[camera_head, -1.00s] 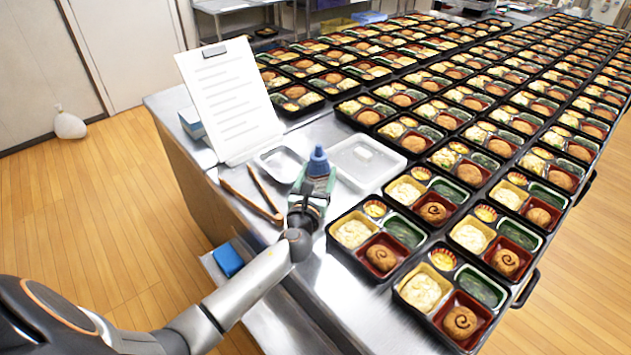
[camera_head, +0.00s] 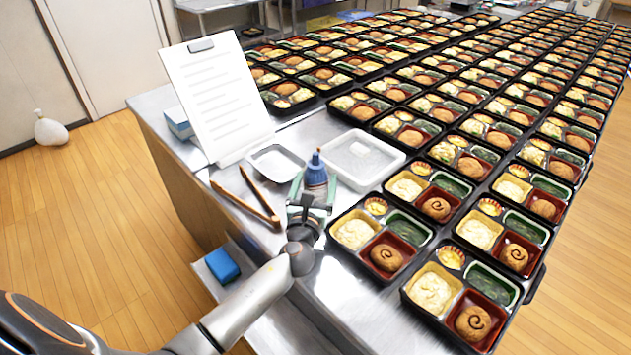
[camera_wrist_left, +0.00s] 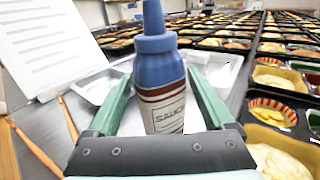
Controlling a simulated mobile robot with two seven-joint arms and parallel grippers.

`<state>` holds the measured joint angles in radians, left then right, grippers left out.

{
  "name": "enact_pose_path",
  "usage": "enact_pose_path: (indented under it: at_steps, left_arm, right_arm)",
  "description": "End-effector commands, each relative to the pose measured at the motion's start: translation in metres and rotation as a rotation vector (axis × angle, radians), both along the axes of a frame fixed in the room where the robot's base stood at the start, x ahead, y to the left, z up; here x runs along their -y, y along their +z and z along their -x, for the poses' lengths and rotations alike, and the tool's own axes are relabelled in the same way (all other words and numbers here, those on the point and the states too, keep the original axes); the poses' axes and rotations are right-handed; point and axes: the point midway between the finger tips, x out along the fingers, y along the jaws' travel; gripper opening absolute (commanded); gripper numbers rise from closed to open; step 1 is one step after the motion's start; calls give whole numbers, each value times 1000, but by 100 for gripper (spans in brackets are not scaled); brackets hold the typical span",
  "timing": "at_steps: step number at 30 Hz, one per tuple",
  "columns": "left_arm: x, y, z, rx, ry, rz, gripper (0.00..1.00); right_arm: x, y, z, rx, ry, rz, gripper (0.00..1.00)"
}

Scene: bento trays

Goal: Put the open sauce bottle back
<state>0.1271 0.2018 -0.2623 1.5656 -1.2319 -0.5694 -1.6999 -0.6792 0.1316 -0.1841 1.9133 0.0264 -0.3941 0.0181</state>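The sauce bottle (camera_head: 316,172) is blue with a pointed nozzle top and stands upright on the steel counter (camera_head: 345,275), between the metal tray and the lidded container. In the left wrist view the bottle (camera_wrist_left: 161,85) shows a pale and brown label; its base is hidden behind my gripper. My left gripper (camera_head: 314,185) is open, with green fingers on either side of the bottle. In the left wrist view the fingers of my left gripper (camera_wrist_left: 160,95) spread apart, with a narrow gap to the bottle on each side. My right gripper is out of view.
A shallow metal tray (camera_head: 253,155) and a clear-lidded white container (camera_head: 398,158) stand close behind the bottle. Wooden tongs (camera_head: 247,207) lie at left, before an upright paper sheet (camera_head: 215,105). Rows of black bento trays (camera_head: 402,270) fill the right side.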

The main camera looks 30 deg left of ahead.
Motion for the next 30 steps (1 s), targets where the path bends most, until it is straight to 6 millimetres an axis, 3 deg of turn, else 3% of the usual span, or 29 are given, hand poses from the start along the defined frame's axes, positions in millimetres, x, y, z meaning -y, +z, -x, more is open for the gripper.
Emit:
enact_pose_path:
  at_steps: [3,14,30]
  left_arm:
    - [0,0,0,0,0,0,100]
    - [1,4,3,-1,0,-1,100]
    - [31,3,99,-2,-1,0,100]
  right_arm:
    - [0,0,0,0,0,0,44]
    - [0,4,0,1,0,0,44]
    - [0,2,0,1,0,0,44]
